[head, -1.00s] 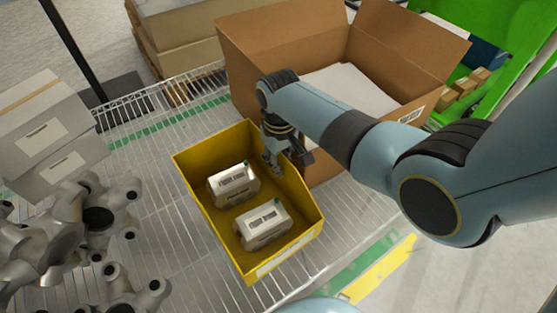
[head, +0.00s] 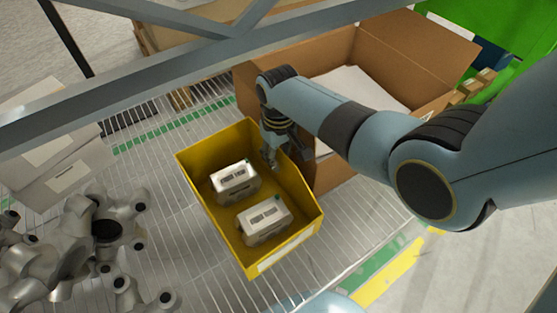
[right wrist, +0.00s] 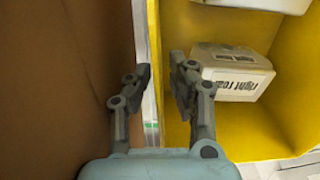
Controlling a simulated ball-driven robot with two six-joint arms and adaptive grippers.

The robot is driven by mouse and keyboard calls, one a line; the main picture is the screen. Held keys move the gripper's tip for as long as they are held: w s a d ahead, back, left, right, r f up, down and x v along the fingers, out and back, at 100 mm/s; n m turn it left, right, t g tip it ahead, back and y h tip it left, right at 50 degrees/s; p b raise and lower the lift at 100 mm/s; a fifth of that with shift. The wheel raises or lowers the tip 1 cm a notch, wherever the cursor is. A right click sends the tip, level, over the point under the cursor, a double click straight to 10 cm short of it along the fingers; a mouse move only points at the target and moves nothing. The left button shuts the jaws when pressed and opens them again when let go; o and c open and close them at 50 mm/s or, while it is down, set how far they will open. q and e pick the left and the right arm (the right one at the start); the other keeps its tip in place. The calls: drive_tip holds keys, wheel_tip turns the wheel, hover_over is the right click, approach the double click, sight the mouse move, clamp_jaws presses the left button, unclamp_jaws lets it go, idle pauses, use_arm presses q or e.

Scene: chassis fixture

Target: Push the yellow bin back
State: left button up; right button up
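The yellow bin (head: 193,180) stands on the wire shelf in the head view, its labelled side facing the lower right. Two white-and-grey packaged parts, a rear one (head: 234,183) and a front one (head: 265,220), lie inside it. My right gripper (head: 287,157) is at the bin's right side wall. In the right wrist view, its fingers (right wrist: 160,85) are apart, one on each side of the yellow wall (right wrist: 154,60), with a narrow gap. I cannot tell whether they touch the wall. One part (right wrist: 232,72) shows right of the fingers. My left gripper is not in view.
An open cardboard carton (head: 325,172) stands close to the bin's right. Grey metal castings (head: 85,240) and pale boxes (head: 60,150) are at the left. A grey beam (head: 110,92) crosses above. The wire shelf (head: 165,215) is bare between castings and bin.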

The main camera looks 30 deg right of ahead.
drive_tip(key=shift+o, duration=0.8)
drive_tip(key=shift+s+f, duration=0.15)
drive_tip(key=shift+s+r, duration=0.15)
drive_tip(key=shift+r, duration=2)
drive_tip(key=shift+s+r, duration=0.15)
drive_tip(key=shift+r, duration=1.95)
drive_tip(key=shift+w+f, duration=0.1)
